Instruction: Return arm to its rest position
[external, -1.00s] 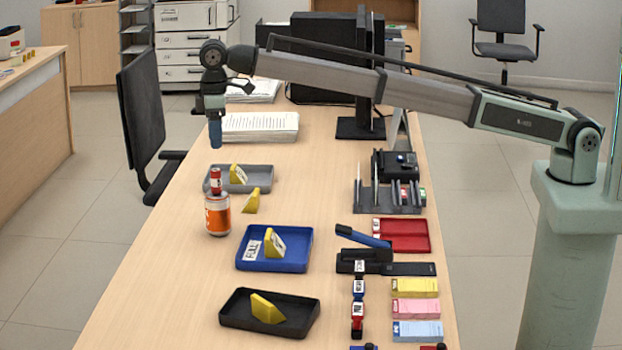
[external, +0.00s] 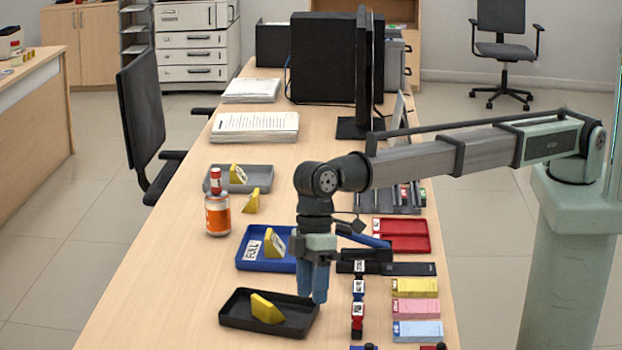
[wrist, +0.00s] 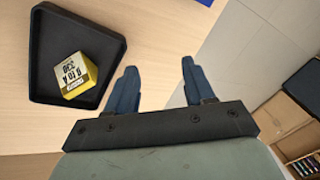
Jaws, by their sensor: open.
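My gripper (external: 316,290) points down above the counter, near the right end of the black tray in the external view. In the wrist view my gripper (wrist: 157,80) shows two blue fingers spread apart with nothing between them. The wrist view shows bare counter and floor beyond the fingers. My arm reaches in from the right, from its green base column.
The black tray (external: 235,320) holds a yellow wedge (external: 266,308); the blue tray (external: 247,266) is behind it. An orange bottle (external: 217,215) stands at the left with a small red item on top. Stamps and coloured pads (external: 415,309) lie right of my gripper.

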